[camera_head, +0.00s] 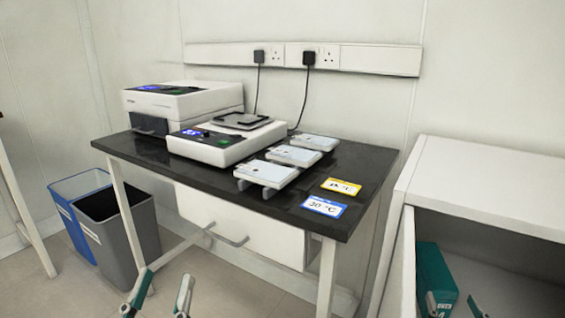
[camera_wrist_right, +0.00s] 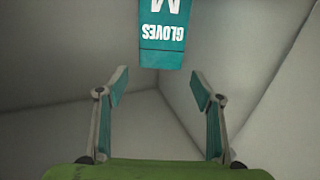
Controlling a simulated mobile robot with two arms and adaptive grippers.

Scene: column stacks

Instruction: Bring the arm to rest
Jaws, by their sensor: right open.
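My left gripper (camera_head: 163,290) is at the bottom of the head view, in front of the bench. Its two fingers stand apart with nothing between them. My right gripper (camera_head: 453,302) shows only by its fingertips at the bottom right, in front of the open white cabinet. In the right wrist view my right gripper (camera_wrist_right: 158,90) has its fingers spread wide and empty. A teal glove box (camera_head: 435,272) stands inside the cabinet. It also shows in the right wrist view (camera_wrist_right: 163,58), beyond the fingertips, its lettering upside down.
A black-topped bench (camera_head: 345,205) carries a printer (camera_head: 185,103), a white device (camera_head: 222,147), several pale blocks (camera_head: 267,172) and two temperature labels (camera_head: 324,206). Two bins (camera_head: 115,225) stand at its left. The white cabinet (camera_head: 490,180) stands at the right.

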